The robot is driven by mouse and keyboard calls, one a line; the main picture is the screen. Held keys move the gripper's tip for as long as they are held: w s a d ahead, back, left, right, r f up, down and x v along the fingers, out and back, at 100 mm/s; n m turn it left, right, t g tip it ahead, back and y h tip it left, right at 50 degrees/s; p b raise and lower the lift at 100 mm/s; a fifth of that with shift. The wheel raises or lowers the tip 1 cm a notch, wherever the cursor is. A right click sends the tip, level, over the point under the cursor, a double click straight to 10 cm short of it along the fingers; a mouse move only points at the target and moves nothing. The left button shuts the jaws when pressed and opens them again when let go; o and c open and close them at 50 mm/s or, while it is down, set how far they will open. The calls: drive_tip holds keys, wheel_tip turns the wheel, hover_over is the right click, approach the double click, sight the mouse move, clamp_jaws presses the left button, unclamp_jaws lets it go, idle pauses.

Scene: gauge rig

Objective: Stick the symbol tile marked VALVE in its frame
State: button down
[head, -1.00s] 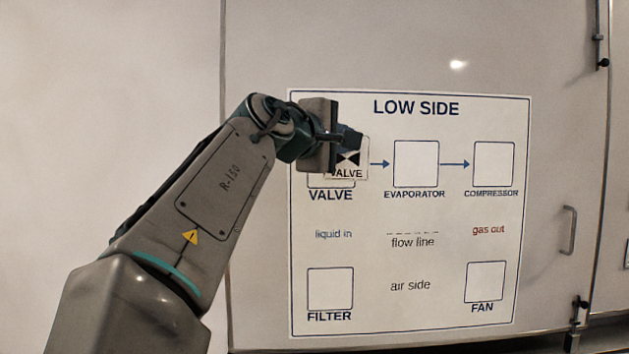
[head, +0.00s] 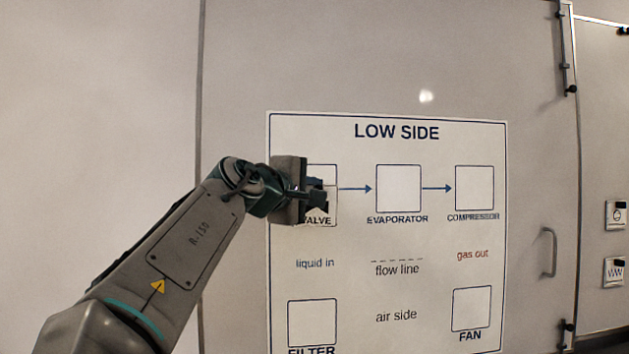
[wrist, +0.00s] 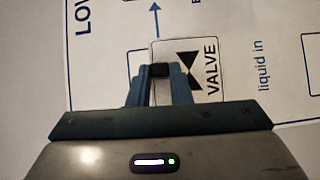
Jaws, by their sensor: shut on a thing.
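My gripper (head: 316,196) is shut on the VALVE tile, a white square with a black bow-tie symbol and the word VALVE. In the head view the tile (head: 326,215) is partly behind my gripper. In the wrist view the tile (wrist: 205,85) is held by one edge between the fingers (wrist: 160,70). The VALVE frame (head: 323,170) is at the upper left of the LOW SIDE board. The tile overlaps its lower part and the label area. A strip of the frame (wrist: 137,60) shows beside the tile in the wrist view. I cannot tell whether the tile touches the board.
The board (head: 430,295) is on a flat grey panel. Empty frames for EVAPORATOR (head: 398,188), COMPRESSOR (head: 474,187), FILTER (head: 312,323) and FAN (head: 472,308) are on it. A door handle (head: 548,252) projects to the right. Other symbol tiles (head: 615,271) are at the far right.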

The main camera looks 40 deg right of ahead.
sight(309, 187)
drive_tip(key=shift+w+d+r+p, duration=0.1)
drive_tip(key=shift+w+d+p, duration=0.45)
drive_tip(key=shift+w+p, duration=0.25)
drive_tip(key=shift+w+d+r+p, duration=0.1)
drive_tip(key=shift+w+d+p, duration=0.4)
drive_tip(key=shift+w+p, duration=0.25)
drive_tip(key=shift+w+d+f, duration=0.2)
drive_tip(key=shift+w, duration=0.15)
drive_tip(key=shift+r, duration=0.25)
drive_tip(key=shift+a+r+p, duration=0.15)
drive_tip(key=shift+r+p, duration=0.95)
drive_tip(key=shift+r, duration=0.25)
drive_tip(key=shift+w, duration=0.35)
drive_tip(key=c, duration=0.7)
unclamp_jaws()
